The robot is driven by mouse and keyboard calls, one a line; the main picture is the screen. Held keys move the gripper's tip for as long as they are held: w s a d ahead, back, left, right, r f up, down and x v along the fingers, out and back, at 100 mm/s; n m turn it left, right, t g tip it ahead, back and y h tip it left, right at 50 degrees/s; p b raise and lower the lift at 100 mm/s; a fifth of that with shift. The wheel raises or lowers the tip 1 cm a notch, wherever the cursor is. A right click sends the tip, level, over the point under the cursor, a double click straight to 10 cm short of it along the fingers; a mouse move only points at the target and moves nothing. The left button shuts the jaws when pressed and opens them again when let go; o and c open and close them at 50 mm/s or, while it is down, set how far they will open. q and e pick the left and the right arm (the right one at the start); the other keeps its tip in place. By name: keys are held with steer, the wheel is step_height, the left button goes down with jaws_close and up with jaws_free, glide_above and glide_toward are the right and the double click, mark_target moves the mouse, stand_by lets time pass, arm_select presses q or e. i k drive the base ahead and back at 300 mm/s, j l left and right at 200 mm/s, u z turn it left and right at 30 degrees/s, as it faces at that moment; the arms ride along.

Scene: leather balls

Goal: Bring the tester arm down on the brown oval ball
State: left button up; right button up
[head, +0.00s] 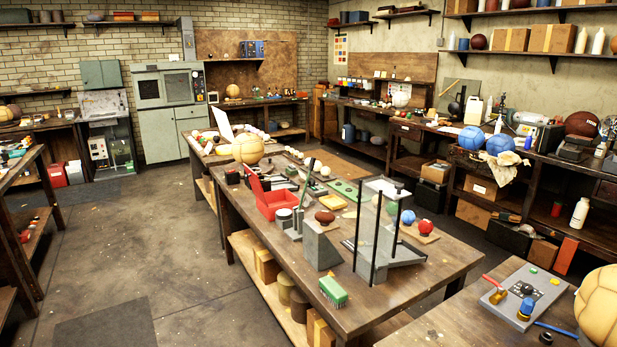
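A small brown oval ball (324,217) lies on the long wooden workbench (350,310), just behind a grey wedge-shaped block (321,250). A grey lever-like piece (303,197) slants upward to the left of the ball. To the right stands a test frame (366,237) with tall black posts, a pale top plate and a grey angled base. I cannot tell for certain which of these parts is the tester arm. Nothing is seen resting on top of the ball. Neither of my grippers is in view.
A red open toolbox (275,200), a green brush (333,291), a blue ball (408,217) and a red ball (425,227) are on the bench. A second table (450,325) at the lower right bears a large tan ball (599,308). The floor at left is open.

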mark_target(311, 181)
steer(key=i+j, duration=0.3)
steer(key=i+j+z, duration=0.1)
steer(key=i+j, duration=0.2)
steer(key=j, duration=0.25)
steer(key=i+j, duration=0.25)
steer(key=j, duration=0.15)
steer(key=i+j+z, duration=0.15)
steer(key=i+j, duration=0.15)
steer(key=j, duration=0.15)
